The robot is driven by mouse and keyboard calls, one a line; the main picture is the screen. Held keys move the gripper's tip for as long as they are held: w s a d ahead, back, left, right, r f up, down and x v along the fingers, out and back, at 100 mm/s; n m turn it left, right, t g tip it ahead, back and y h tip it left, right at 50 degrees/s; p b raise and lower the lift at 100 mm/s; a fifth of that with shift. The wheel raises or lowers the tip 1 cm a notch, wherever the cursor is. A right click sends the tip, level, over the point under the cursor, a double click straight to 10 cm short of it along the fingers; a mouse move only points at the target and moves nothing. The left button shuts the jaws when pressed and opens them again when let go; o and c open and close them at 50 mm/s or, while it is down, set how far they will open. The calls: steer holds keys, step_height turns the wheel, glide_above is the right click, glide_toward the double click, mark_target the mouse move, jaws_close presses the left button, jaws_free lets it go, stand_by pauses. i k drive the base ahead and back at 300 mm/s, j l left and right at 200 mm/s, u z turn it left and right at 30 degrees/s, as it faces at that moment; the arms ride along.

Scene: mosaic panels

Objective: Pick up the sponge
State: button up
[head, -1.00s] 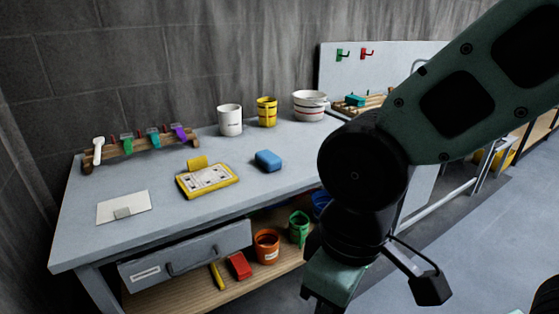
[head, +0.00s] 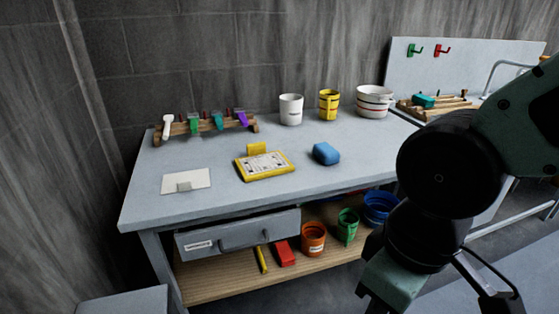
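A blue sponge-like block (head: 326,153) lies on the grey table top (head: 222,205), right of a yellow-framed panel (head: 265,166). Nothing touches it. My arm fills the right side of the head view, to the right of the table's front edge. The end of my arm points down and its fingers are cut off or hidden at the bottom right, so I cannot see whether they are open or shut.
White (head: 291,109) and yellow (head: 329,104) buckets and a striped bowl (head: 374,101) stand at the back. A tool rack (head: 206,125) is back left. A white card (head: 187,181) lies front left. Orange (head: 313,238) and green (head: 348,226) pots stand below, beside a drawer (head: 240,235).

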mark_target(325, 153)
steer(key=i+j, duration=0.1)
steer(key=i, duration=0.6)
steer(key=i+j+z, duration=0.1)
steer(key=i, duration=0.55)
